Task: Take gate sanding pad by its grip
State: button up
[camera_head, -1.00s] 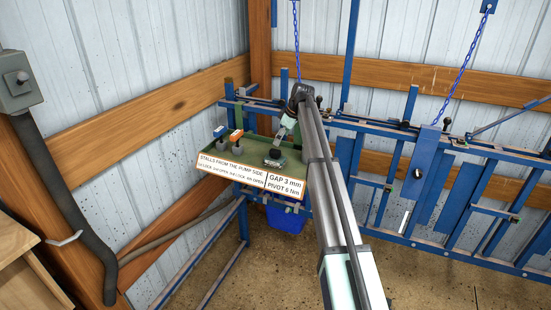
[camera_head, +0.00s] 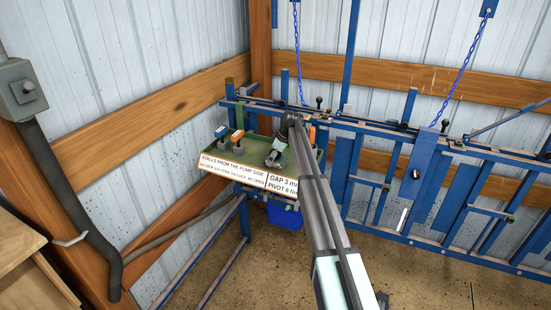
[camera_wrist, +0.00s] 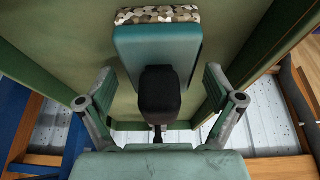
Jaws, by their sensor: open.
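The sanding pad shows in the wrist view as a teal block (camera_wrist: 187,50) with a speckled pad face along its far edge and a black grip (camera_wrist: 159,95) toward me. It lies in the olive-green tray (camera_wrist: 70,25). My gripper (camera_wrist: 161,103) is open, with one finger left and one finger right of the black grip, both apart from it. In the head view my gripper (camera_head: 274,158) is down at the tray's right half and hides most of the pad.
A printed sign (camera_head: 232,171) runs along the tray's front. The blue gate frame (camera_head: 440,150) fills the right.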

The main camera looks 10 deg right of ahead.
jog(key=shift+a+f, duration=0.1)
jog(key=shift+f, duration=0.1)
jog(key=c, duration=1.3)
jog(key=shift+r, duration=0.15)
notch_tip(320, 180, up, 20)
jog(key=b, duration=0.4)
jog(key=shift+b, duration=0.35)
jog(key=o, duration=0.5)
jog(key=c, duration=0.3)
